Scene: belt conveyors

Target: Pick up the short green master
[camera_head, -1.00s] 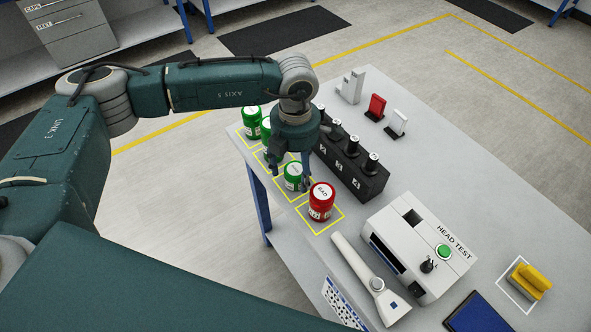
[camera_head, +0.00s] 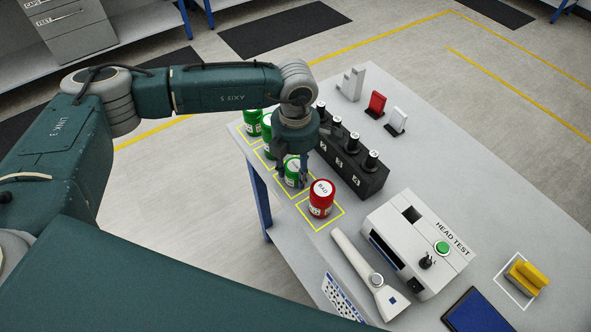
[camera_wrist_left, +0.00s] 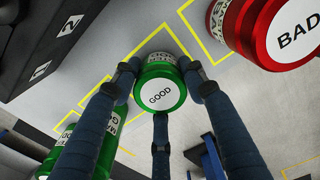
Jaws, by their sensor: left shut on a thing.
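The short green master (camera_head: 293,181), a small can with a white lid label, stands in the row of yellow-outlined spots near the table's left edge. In the left wrist view its lid reads GOOD (camera_wrist_left: 160,94). My left gripper (camera_head: 291,170) reaches down over it from above. Its dark fingers (camera_wrist_left: 160,105) close around the can's sides in the left wrist view. I cannot tell any gap between the can and the table. My right gripper is not in view.
A red BAD can (camera_head: 321,200) stands close in front, and taller green cans (camera_head: 252,122) stand behind. A black numbered block with dark cylinders (camera_head: 350,167) is close to the right. A white head-test machine (camera_head: 415,245) and a handheld device (camera_head: 368,280) lie nearer.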

